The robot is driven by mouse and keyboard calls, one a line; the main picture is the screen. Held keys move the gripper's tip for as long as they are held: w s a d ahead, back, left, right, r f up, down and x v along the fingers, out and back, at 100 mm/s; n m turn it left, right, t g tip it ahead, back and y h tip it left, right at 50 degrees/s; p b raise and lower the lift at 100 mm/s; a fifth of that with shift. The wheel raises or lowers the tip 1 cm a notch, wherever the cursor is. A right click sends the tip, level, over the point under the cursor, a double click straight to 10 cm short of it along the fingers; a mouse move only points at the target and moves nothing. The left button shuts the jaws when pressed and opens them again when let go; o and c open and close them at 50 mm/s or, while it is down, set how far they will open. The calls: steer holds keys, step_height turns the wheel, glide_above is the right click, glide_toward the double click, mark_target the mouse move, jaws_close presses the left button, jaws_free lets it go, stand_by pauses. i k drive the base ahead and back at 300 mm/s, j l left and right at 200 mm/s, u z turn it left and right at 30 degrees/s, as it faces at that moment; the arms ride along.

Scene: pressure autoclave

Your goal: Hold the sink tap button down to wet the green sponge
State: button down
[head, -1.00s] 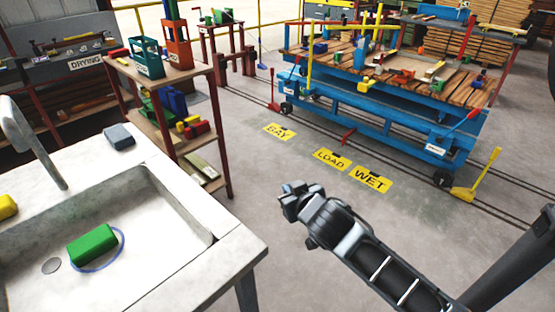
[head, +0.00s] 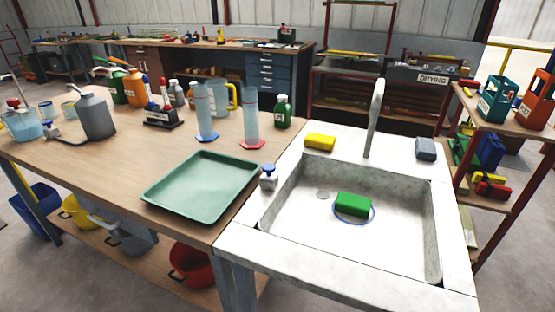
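The green sponge (head: 353,204) lies on the floor of the white sink basin (head: 290,223), inside a blue ring marking and near the drain. The grey tap (head: 375,118) stands at the back of the sink, its spout curving above the basin. A button with a blue top (head: 268,172) sits on a small pale body at the sink's left rim, beside the green tray. No water shows coming from the tap. My gripper is not in view now.
A yellow sponge (head: 320,142) and a grey sponge (head: 425,149) lie on the sink's back rim. The wooden bench at left holds a green tray (head: 202,186), cylinders (head: 251,118) and bottles. A shelf (head: 500,110) with crates stands at right.

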mark_target(269, 168)
steer(key=i+j, duration=0.15)
steer(key=j, duration=0.25)
steer(key=i+j, duration=0.2)
steer(key=j, duration=0.15)
steer(key=i+j+z, duration=0.1)
steer(key=j, duration=0.3)
steer(key=i+j, duration=0.2)
steer(key=j, duration=0.2)
steer(key=i+j, duration=0.15)
steer(key=j, duration=0.25)
steer(key=i+j+z, duration=0.1)
steer(key=j, duration=0.3)
steer(key=i+j, duration=0.2)
steer(key=j, duration=0.2)
